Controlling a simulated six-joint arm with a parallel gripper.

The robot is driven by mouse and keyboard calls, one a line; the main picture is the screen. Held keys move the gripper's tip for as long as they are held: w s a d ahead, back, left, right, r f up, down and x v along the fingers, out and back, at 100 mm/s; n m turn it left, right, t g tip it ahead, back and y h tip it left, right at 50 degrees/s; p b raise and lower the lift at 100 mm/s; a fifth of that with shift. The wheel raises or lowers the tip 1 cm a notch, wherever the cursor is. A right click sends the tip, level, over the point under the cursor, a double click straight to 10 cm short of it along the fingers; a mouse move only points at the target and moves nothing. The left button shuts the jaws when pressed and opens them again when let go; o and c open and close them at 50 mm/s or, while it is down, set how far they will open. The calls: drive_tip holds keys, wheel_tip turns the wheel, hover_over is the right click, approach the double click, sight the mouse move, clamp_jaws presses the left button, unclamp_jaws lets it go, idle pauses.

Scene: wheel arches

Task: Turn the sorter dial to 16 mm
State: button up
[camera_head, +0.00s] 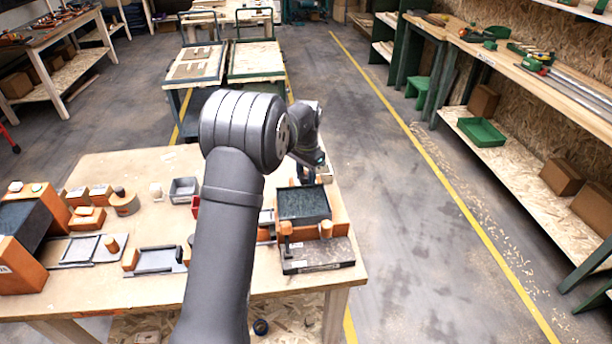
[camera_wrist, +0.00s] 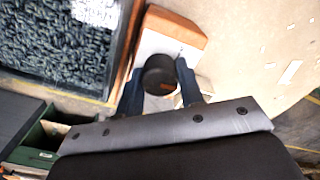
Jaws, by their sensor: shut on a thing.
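My gripper (camera_wrist: 159,80) is shut on a round black dial (camera_wrist: 160,72) with a small orange mark on its face, one dark finger on each side. The dial sits on a pale plate (camera_wrist: 152,44) on an orange-brown wooden block (camera_wrist: 184,30). Any numbers on the plate are not readable, so I cannot tell the setting. In the head view my gripper (camera_head: 308,176) is at the far right of the bench, by the far edge of a dark tray (camera_head: 302,205); the dial is hidden there.
In the wrist view, a tray of dark small pieces (camera_wrist: 60,40) lies left of the dial. The wooden bench (camera_head: 130,215) holds orange blocks (camera_head: 88,218), a small grey bin (camera_head: 184,189) and a grey fixture (camera_head: 158,260). Open floor lies right of the bench.

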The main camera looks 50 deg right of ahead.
sight(306, 175)
drive_tip(key=n, duration=1)
drive_tip(key=shift+n, duration=0.3)
idle(0.4)
drive_tip(key=o, duration=0.7)
drive_tip(key=shift+r, duration=0.1)
wheel_tip(306, 175, up, 17)
drive_tip(key=shift+r, duration=0.15)
idle(0.5)
wheel_tip(306, 175, down, 18)
drive_tip(key=shift+r, duration=0.25)
